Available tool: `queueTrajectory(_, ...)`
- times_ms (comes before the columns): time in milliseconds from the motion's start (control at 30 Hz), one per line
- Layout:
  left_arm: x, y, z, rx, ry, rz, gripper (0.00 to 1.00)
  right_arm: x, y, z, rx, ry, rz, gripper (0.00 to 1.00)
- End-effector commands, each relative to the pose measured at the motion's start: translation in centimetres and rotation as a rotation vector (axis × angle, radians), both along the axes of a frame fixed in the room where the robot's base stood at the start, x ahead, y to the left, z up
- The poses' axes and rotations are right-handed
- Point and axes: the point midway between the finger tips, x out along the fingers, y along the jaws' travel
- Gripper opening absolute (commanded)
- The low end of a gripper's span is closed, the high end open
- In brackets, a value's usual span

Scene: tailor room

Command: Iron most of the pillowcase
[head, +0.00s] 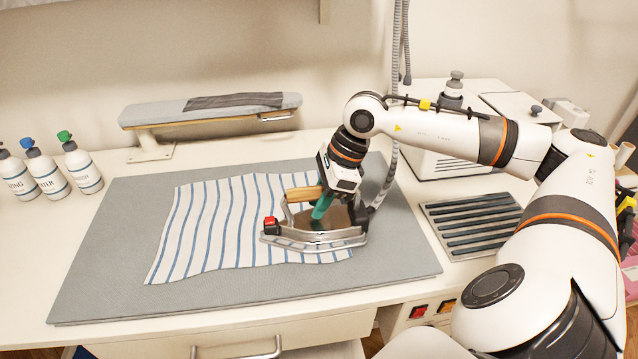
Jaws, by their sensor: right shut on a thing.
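The pillowcase (213,225), white with blue stripes, lies spread on a grey ironing mat (110,280). The iron (315,238), with a metal body and a wooden handle, is over the pillowcase's right part, seemingly resting on it. Its red part points left. My right gripper (322,205), with green fingers, is shut on the iron from above; the fingertips are partly hidden by the iron. The cloth under the iron is hidden. My left gripper is not in view.
A ribbed metal iron rest (470,222) is right of the mat, with a white steam station (425,150) behind it. A sleeve board (210,108) stands at the back. Several spray bottles (80,165) stand at the left. A grey hose (392,165) runs up from the iron.

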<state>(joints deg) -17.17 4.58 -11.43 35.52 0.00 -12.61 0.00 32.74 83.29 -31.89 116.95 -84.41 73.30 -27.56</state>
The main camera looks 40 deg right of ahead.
Motion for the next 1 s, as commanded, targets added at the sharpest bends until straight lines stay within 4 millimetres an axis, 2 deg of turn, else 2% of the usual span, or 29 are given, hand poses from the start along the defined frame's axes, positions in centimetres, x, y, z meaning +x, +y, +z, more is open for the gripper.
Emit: queueTrajectory(1000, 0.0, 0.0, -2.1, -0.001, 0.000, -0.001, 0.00, -3.0, 2.1, 0.1, 0.002, -0.003, 0.001, 0.00)
